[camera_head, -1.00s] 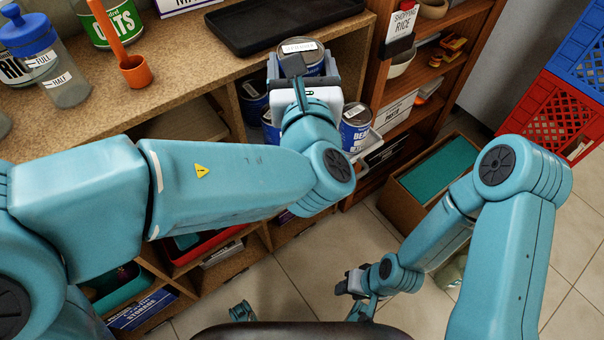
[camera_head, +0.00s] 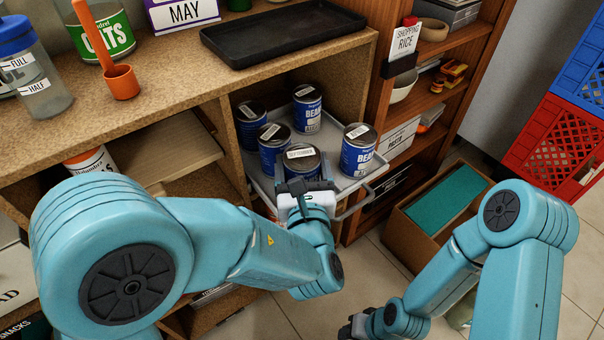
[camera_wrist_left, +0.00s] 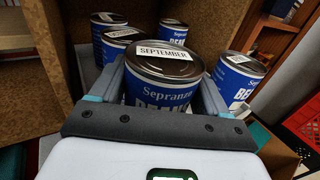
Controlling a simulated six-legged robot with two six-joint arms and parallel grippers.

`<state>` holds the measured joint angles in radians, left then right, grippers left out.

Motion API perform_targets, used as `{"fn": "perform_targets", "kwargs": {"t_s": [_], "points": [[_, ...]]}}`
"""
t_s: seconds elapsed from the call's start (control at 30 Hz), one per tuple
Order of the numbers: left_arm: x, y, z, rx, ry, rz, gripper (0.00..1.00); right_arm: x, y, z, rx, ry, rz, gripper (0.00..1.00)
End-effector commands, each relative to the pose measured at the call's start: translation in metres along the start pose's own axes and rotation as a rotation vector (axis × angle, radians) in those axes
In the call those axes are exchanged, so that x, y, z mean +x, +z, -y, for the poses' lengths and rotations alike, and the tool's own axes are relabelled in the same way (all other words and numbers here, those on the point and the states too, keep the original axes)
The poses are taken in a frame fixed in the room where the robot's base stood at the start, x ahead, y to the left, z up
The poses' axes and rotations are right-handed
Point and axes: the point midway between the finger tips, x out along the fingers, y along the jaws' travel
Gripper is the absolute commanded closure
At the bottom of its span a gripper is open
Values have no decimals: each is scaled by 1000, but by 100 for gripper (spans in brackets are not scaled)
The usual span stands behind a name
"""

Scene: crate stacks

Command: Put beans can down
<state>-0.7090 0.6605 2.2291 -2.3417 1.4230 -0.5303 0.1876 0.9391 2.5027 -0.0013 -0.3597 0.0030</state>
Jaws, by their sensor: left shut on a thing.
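A blue beans can (camera_head: 301,165) with a "SEPTEMBER" label on its dark lid stands upright between the fingers of my left gripper (camera_head: 304,186). The gripper is shut on it. In the left wrist view the held can (camera_wrist_left: 163,75) fills the space between both fingers. It is over the front part of a grey pull-out tray (camera_head: 328,142) in the shelf unit; its base is hidden, so I cannot tell whether it touches the tray. My right gripper (camera_head: 353,328) is at the bottom edge, partly cut off, and its jaws are unclear.
Several more blue beans cans stand on the tray behind the held one, with one to the right (camera_head: 358,150). The wooden counter (camera_head: 180,85) above carries a black tray (camera_head: 285,35) and an orange scoop (camera_head: 122,82). A cardboard box (camera_head: 410,222) stands on the floor.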

Motion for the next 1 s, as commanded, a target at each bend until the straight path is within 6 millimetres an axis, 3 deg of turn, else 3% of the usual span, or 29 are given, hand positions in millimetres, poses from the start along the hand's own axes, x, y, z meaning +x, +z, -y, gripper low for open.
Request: {"fn": "perform_targets", "kwargs": {"t_s": [0.07, 0.43, 0.47, 0.5, 0.53, 1.0], "points": [[0, -12, 0, 0, -1, 3, 72, 6, -1, -3, 3, 0, -3, 57], [0, -15, 0, -2, -1, 4, 72, 8, -2, -4, 5, 1, -6, 57], [0, -15, 0, -1, -1, 1, 18, 7, -2, -4, 5, 1, -6, 57], [0, -14, 0, -1, -1, 1, 5, 6, -2, -4, 5, 1, -6, 57], [0, -14, 0, -1, -1, 1, 0, 6, -2, -4, 5, 1, -6, 57], [-1, -12, 1, 0, 0, 1, 0, 5, -1, -2, 2, 0, -3, 57]]}}
